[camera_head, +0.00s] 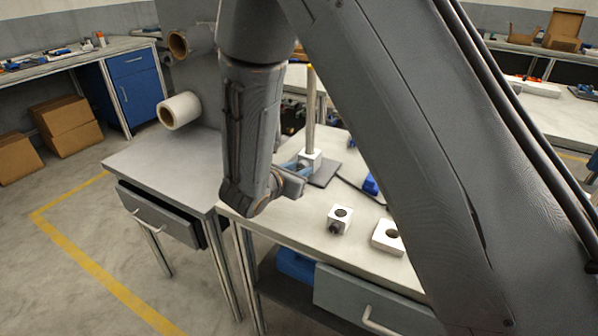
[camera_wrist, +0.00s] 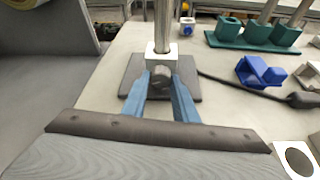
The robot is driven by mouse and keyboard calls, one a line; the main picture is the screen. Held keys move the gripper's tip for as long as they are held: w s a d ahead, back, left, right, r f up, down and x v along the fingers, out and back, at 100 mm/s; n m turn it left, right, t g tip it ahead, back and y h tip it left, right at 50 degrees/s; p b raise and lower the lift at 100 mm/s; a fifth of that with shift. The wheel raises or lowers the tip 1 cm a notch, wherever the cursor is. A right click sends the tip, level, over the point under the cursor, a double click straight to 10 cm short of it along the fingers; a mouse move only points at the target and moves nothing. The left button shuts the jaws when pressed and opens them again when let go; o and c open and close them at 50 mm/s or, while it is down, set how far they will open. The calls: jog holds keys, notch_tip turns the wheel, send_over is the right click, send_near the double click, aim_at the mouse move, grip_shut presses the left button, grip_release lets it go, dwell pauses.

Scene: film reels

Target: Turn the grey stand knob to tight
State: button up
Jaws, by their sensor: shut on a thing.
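The grey stand has a dark square base (camera_wrist: 131,77), an upright metal post (camera_wrist: 162,25) and a white block (camera_wrist: 162,57) around the post. The grey knob (camera_wrist: 160,73) sits on the front of the block in the wrist view. My gripper (camera_wrist: 160,82) has its two blue fingers on either side of the knob, shut on it. In the head view, the post (camera_head: 310,110), the block (camera_head: 311,158) and the base (camera_head: 328,172) show behind my gripper (camera_head: 300,168). There the knob is hidden by my gripper. Any tight marking cannot be made out.
A white block with a hole (camera_head: 340,218) and another white piece (camera_head: 391,238) lie on the bench (camera_head: 290,222). A blue part (camera_wrist: 259,73), a dark cable (camera_wrist: 235,87) and a green holder (camera_wrist: 240,39) lie right of the stand. A white roll (camera_head: 180,110) is at the left.

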jog(key=shift+f+m+y+b, duration=0.2)
jog(key=shift+m+y+b, duration=0.15)
jog(key=shift+b, duration=0.65)
jog(key=shift+d+r+m+t+b, duration=0.1)
jog(key=shift+m+t+b, duration=0.35)
jog(key=shift+b, duration=0.35)
jog(key=o, duration=1.1)
jog(key=shift+r, duration=0.1)
jog(key=shift+c, duration=0.2)
jog(key=shift+s+a+r, duration=0.2)
jog(key=shift+s+a, duration=0.1)
jog(key=shift+s, duration=0.15)
jog(key=v, duration=0.7)
jog(key=shift+d, duration=0.2)
